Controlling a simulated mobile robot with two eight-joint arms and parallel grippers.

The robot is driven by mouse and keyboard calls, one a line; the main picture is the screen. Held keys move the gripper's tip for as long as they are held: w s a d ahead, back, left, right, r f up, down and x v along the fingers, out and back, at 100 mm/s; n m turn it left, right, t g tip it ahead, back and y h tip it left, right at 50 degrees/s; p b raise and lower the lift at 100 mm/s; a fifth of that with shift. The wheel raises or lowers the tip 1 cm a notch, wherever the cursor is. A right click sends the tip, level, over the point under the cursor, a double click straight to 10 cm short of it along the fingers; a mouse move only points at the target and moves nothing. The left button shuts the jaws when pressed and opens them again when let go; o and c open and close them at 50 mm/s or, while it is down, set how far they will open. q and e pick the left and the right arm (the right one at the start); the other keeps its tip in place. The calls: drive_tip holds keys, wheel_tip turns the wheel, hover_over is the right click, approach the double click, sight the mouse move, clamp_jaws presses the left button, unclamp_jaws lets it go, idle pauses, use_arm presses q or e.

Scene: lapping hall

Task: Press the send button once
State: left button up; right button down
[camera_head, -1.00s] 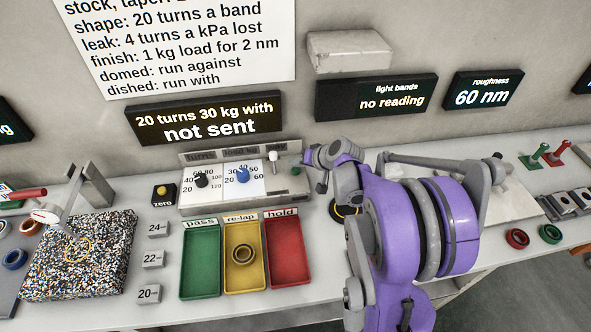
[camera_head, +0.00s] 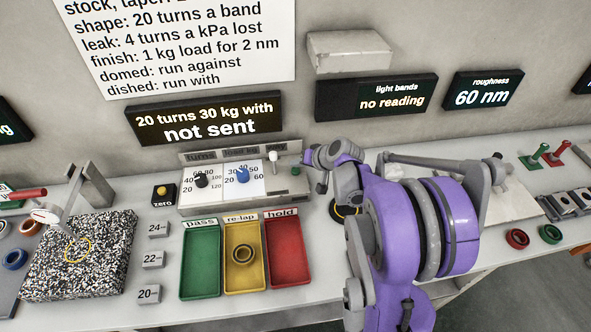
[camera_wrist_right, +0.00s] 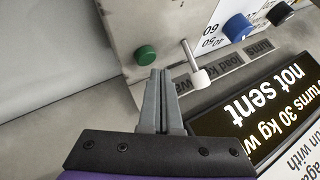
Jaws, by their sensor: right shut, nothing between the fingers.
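The control panel (camera_head: 205,203) stands on the bench and carries a green button (camera_head: 296,170) at its right end, probably the send button; no label for it is legible. The button also shows in the right wrist view (camera_wrist_right: 146,55), just beyond the fingertips. My right gripper (camera_wrist_right: 157,74) is shut and empty, its tips close to the button; whether they touch it I cannot tell. In the head view the right gripper (camera_head: 308,158) is small beside the panel's right end. The display (camera_head: 207,118) reads "20 turns 30 kg with not sent". My left gripper is not in view.
A white-tipped lever (camera_wrist_right: 196,66) stands near the button, with a blue knob (camera_head: 242,175) and a black knob (camera_head: 201,181) further left. Green, yellow and red trays (camera_head: 286,283) lie in front of the panel. The wall is close behind.

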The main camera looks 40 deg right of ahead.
sight(298, 172)
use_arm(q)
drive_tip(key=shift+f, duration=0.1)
use_arm(e)
drive_tip(key=shift+f, duration=0.1)
use_arm(q)
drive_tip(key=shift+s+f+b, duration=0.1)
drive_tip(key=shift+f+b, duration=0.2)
drive_tip(key=shift+b, duration=0.05)
use_arm(e)
drive_tip(key=shift+f, duration=0.35)
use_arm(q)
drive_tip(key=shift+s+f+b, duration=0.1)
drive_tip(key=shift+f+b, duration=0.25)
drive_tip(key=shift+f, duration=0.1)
use_arm(e)
drive_tip(key=shift+f, duration=0.5)
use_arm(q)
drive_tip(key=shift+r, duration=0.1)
use_arm(e)
drive_tip(key=shift+r, duration=0.15)
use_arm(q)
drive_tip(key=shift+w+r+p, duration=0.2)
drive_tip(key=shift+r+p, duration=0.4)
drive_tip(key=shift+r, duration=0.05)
use_arm(e)
drive_tip(key=shift+r, duration=0.8)
